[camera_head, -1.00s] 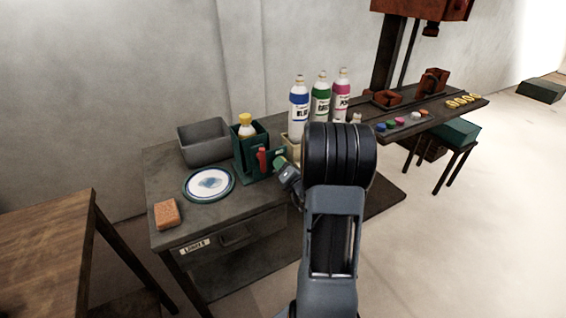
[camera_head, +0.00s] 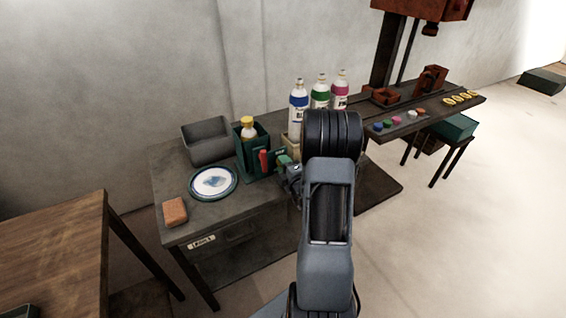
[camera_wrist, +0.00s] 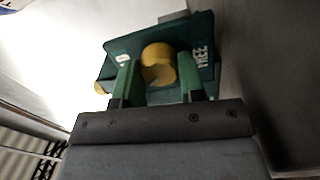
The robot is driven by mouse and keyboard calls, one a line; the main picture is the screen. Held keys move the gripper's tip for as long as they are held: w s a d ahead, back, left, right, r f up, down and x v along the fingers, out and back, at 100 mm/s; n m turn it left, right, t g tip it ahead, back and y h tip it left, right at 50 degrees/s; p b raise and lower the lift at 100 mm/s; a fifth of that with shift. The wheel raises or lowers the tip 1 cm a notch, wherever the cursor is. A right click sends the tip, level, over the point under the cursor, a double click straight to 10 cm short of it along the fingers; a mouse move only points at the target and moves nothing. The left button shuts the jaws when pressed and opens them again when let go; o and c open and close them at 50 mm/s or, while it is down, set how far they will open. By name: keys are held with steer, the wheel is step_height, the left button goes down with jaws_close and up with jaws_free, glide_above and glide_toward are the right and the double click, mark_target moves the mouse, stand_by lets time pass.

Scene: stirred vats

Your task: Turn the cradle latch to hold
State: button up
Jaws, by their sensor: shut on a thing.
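The dark green cradle (camera_head: 253,150) stands on the grey bench and holds a yellow-capped bottle (camera_head: 248,128). A red upright piece (camera_head: 263,161) shows on its near side. In the wrist view the cradle's panel (camera_wrist: 192,31) carries the word FREE on the right and a partly hidden label on the left. A round yellow latch knob (camera_wrist: 158,64) sits between the green fingers of my gripper (camera_wrist: 159,80), which is shut on it. In the head view my gripper (camera_head: 283,163) is at the cradle's right side, partly hidden by my arm.
A grey bin (camera_head: 207,143), a round plate (camera_head: 213,181) and an orange sponge (camera_head: 175,212) share the bench. Labelled bottles (camera_head: 320,93) stand behind my arm. A shelf with coloured caps (camera_head: 420,112) is at the right. A wooden table (camera_head: 55,250) is at the lower left.

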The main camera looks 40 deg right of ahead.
steer(key=shift+m, duration=0.5)
steer(key=shift+p, duration=0.3)
steer(key=o, duration=0.9)
steer(key=shift+o, duration=0.2)
steer(key=shift+s, duration=0.1)
steer(key=s+a+p, duration=0.1)
steer(key=s+p, duration=0.4)
steer(key=s, duration=0.8)
steer(key=shift+s+a, duration=0.2)
steer(key=shift+a, duration=0.2)
